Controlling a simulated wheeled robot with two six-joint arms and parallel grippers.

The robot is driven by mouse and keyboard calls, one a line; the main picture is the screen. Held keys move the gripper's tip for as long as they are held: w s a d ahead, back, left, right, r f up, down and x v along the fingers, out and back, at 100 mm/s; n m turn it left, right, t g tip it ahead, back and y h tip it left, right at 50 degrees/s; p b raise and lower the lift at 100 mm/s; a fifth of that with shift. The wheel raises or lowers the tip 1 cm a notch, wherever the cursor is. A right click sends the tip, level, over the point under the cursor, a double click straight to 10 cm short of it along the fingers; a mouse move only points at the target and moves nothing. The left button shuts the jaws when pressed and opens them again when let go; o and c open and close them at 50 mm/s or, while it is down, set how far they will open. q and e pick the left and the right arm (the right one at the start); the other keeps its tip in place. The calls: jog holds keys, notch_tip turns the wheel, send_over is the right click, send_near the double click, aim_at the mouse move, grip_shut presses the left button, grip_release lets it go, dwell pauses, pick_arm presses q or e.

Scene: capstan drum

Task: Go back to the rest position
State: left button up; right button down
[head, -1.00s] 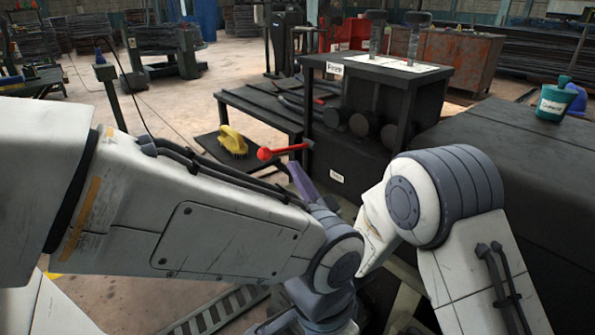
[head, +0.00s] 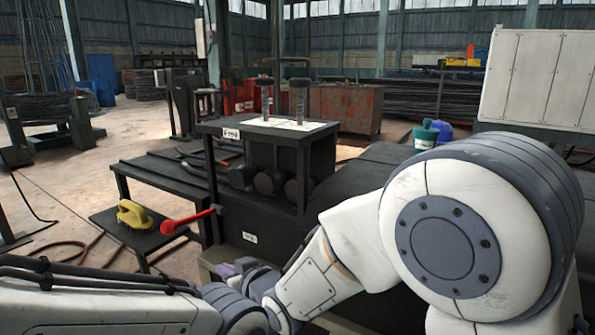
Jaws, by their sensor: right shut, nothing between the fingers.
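My right arm comes in from the right, with its large elbow joint close to the camera. My right gripper (head: 232,270) shows only in small part at the lower middle, as purple and dark pieces beyond the arm links. It is shut, and I see nothing held in it. It is low in front of the black machine, below and right of the red-handled lever (head: 186,220). My left arm crosses the bottom left corner, and its grey joint is close in the picture to my right forearm. I cannot see my left gripper.
The black machine (head: 252,160) carries two upright bolts on a light plate. A yellow brush (head: 136,216) lies on a low black shelf at left. A green container (head: 426,134) stands on the dark surface at right. Open concrete floor lies at the left.

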jog(key=s+d+f+g+h+p, duration=0.15)
jog(key=s+d+g+h, duration=0.3)
jog(key=s+d, duration=0.75)
jog(key=s+d+f+g+h+p, duration=0.15)
jog(key=s+d+g+h, duration=0.4)
jog(key=s, duration=1.05)
notch_tip(320, 180, up, 36)
jog(key=d+y+p, duration=0.2)
jog(key=p, duration=3.3)
jog(key=shift+w+n, duration=0.3)
jog(key=shift+w, duration=0.05)
